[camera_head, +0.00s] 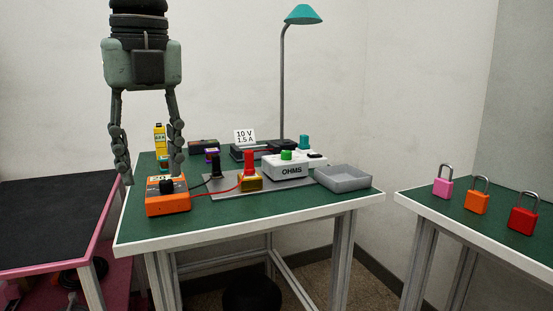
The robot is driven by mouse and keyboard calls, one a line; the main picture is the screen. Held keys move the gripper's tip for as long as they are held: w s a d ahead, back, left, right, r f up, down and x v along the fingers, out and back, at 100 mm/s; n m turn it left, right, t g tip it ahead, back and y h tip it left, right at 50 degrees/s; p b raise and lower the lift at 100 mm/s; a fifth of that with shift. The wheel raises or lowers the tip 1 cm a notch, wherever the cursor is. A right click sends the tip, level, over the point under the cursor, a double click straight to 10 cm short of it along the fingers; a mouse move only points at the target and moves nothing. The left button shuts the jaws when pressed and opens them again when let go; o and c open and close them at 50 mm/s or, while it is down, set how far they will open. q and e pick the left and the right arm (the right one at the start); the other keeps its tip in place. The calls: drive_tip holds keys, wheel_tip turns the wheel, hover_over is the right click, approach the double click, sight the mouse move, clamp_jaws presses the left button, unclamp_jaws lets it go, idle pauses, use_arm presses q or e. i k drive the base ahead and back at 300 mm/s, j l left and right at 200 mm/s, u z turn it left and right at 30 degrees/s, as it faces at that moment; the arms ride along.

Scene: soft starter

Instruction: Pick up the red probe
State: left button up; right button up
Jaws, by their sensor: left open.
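The red probe (249,164) stands upright on a yellow block on the green-topped table (305,198). A red wire runs from its block toward the orange meter (167,201). A black probe (215,168) stands just left of the red one. My left gripper (150,175) hangs pointing down above the left part of the table, over the orange meter. Its two fingers are spread apart with nothing between them, left of the red probe. My right gripper is out of view.
A white OHMS box (292,172) with a green knob and a grey tray (342,178) stand right of the probes. A lamp (284,80) and a sign (244,136) are behind. Padlocks (476,202) sit on another table at right. A dark-topped table (50,225) is at left.

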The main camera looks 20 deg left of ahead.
sight(249, 154)
drive_tip(key=i+j+z, duration=0.55)
drive_tip(key=i+j, duration=0.15)
drive_tip(key=j, duration=0.3)
